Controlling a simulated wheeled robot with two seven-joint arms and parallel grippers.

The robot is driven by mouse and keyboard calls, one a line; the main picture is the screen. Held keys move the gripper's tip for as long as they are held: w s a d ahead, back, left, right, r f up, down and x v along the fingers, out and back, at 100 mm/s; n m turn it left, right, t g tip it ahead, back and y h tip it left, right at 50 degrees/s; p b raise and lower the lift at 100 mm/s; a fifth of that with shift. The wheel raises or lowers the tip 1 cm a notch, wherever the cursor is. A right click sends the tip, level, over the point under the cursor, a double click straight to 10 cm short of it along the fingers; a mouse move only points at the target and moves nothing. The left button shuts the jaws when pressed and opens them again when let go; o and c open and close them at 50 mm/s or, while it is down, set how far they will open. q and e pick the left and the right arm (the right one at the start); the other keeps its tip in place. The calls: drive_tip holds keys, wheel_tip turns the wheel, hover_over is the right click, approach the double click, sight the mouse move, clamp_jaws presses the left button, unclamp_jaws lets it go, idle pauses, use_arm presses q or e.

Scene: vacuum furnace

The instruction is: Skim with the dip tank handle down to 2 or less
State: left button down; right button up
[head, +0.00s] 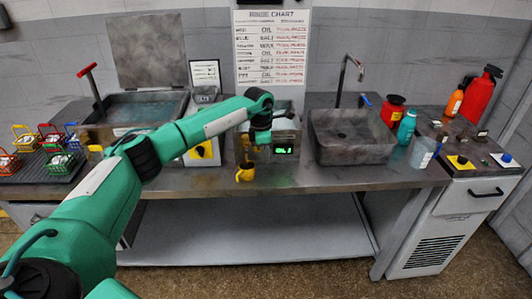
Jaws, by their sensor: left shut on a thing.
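The dip tank (140,104) is at the left of the bench, with bluish liquid in it and a raised lid behind. Its red-topped handle (88,70) stands tilted at the tank's left side, well apart from my gripper. My left gripper (247,160) is in front of the unit with the green display, near the front of the bench. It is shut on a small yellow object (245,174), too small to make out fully. The digits on the green display (283,151) are too small to read. My right gripper is not in view.
Several coloured wire baskets (55,160) stand on a dark rack at the left. A sink (350,135) is right of the display unit. A chart (271,48) hangs behind.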

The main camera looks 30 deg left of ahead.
use_arm(q)
drive_tip(key=c, duration=1.5)
unclamp_jaws()
drive_tip(key=shift+c, duration=0.2)
drive_tip(key=r, duration=0.2)
drive_tip(key=r+b, duration=0.1)
drive_tip(key=r, duration=0.2)
drive_tip(key=r+b, duration=0.1)
drive_tip(key=r, duration=0.1)
drive_tip(key=shift+s+a+r, duration=0.15)
drive_tip(key=shift+a, duration=0.2)
wheel_tip(320, 180, up, 6)
drive_tip(key=shift+s+a+r+b, duration=0.2)
drive_tip(key=shift+s+a+b, duration=0.1)
drive_tip(key=shift+b, duration=0.15)
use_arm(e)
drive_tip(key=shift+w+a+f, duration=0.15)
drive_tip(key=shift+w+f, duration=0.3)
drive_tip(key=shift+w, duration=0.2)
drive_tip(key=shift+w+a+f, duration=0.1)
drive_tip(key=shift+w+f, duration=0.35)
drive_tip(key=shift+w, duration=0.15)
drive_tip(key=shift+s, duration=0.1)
use_arm(q)
drive_tip(key=shift+w+d+f, duration=0.1)
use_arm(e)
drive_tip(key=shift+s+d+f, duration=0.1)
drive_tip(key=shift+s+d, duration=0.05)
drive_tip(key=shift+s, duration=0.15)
